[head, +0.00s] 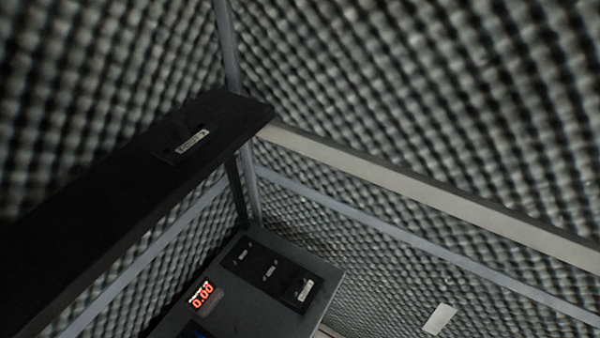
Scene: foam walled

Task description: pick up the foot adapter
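I cannot tell for sure which thing in the head view is the foot adapter. A small dark item with a pale label (191,142) lies on the black shelf (100,195) at left. Similar small pale-marked pieces sit on the dark top of a grey box below: one at its right end (305,290), one in the middle (269,271) and one at the left (243,255). Neither of my grippers is in view.
The grey box (333,272) carries a red lit display (203,295) reading 0.00. A pale rail (430,190) runs from the shelf's end to the right. Foam walls (420,80) surround the corner. A white plate (439,319) shows at lower right.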

